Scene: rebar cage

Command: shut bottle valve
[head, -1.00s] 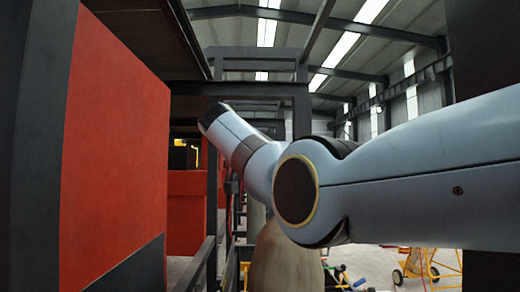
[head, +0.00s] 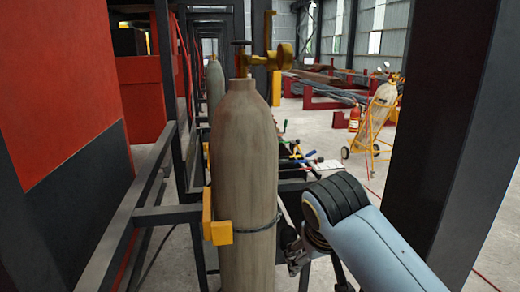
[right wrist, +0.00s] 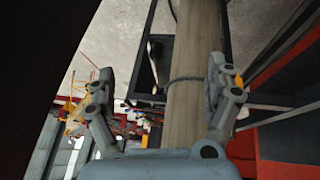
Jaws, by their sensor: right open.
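A tall beige gas bottle (head: 243,170) stands upright in the middle of the head view. On top is a brass valve (head: 270,60), with a small dark handle (head: 241,43) on the bottle's neck. My right gripper (head: 299,256) is low at the bottle's right side, well below the valve; its fingers are partly hidden by my arm. In the right wrist view my right gripper (right wrist: 161,85) is open, and the bottle (right wrist: 192,85) runs behind its right finger. I cannot tell whether they touch. The valve is out of that view. My left gripper is not in view.
A yellow bracket (head: 216,222) and a thin dark band hold the bottle to a dark metal frame (head: 160,215). A dark post (head: 450,120) stands at right, red panels (head: 60,70) at left. Another bottle (head: 215,85) stands behind. A yellow cart (head: 375,120) is farther off.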

